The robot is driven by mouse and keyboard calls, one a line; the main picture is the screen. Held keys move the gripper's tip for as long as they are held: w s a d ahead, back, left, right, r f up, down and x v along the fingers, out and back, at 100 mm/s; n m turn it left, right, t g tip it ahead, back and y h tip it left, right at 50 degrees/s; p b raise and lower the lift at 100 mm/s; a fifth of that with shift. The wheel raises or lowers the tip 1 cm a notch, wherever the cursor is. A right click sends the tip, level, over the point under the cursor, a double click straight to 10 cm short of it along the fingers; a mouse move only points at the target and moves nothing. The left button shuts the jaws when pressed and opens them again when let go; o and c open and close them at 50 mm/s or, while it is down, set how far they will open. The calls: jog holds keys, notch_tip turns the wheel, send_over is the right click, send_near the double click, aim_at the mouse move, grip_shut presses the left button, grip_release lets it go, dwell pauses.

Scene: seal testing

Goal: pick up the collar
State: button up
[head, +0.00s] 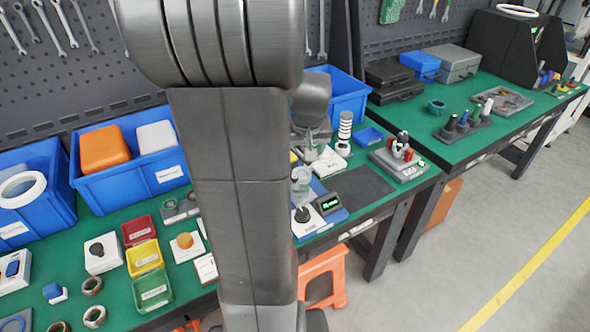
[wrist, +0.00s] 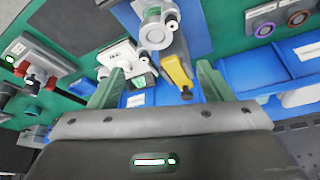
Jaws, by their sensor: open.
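Several ring-shaped things could be the collar, and I cannot tell which it is. A teal ring (head: 436,106) lies on the right bench. Brass-coloured rings (head: 95,316) lie at the front of the left bench. A white ring (head: 22,189) rests on the far-left blue bin. My gripper (wrist: 160,70) is open, its two greenish fingers spread with nothing held between them. It is above the bench, with a yellow piece (wrist: 178,70) and a white device (wrist: 120,55) in view beyond the fingers. In the head view my arm hides part of the bench.
Blue bins (head: 88,188) line the back of the left bench. Red, yellow and green trays (head: 146,257) stand in front. A grey device with red parts (head: 400,158) sits near the bench corner. An orange stool (head: 325,268) stands below. A dark mat (head: 355,194) is mostly clear.

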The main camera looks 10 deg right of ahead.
send_near(303, 169)
jog(key=f, duration=0.1)
jog(key=a+f, duration=0.1)
jog(key=shift+w+a+f, duration=0.1)
jog(key=shift+w+f, duration=0.1)
jog(key=shift+f, duration=0.05)
jog(key=x, duration=0.4)
jog(key=shift+s+d+f+p, duration=0.25)
jog(key=shift+s+p, duration=0.15)
jog(key=shift+w+f, duration=0.25)
jog(key=shift+f, duration=0.25)
jog(key=c, duration=1)
